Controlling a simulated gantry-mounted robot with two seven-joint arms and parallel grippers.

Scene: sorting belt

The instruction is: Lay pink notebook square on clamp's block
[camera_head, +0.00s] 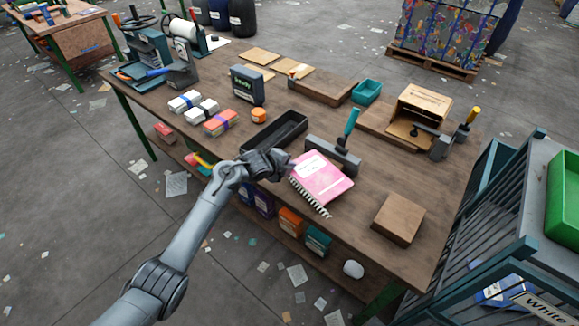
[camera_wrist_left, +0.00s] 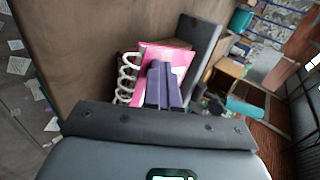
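The pink notebook (camera_head: 321,178) lies face up and turned at an angle near the table's front edge, its white spiral along the front left side. In the left wrist view the notebook (camera_wrist_left: 183,58) shows just beyond my fingers. The teal-handled clamp (camera_head: 335,153) stands right behind it. A brown surface beside the clamp shows in the wrist view, but I cannot tell how much of a block is under the notebook. My left gripper (camera_head: 284,161) is at the notebook's left edge, fingers together with nothing visible between them (camera_wrist_left: 163,84); contact is unclear. My right gripper is not in view.
A dark tray (camera_head: 275,132) lies behind my left gripper. A brown block (camera_head: 398,219) sits at the front right. A second clamp with a yellow handle (camera_head: 470,117) stands by an open cardboard box (camera_head: 424,103). Bare tabletop lies between notebook and brown block.

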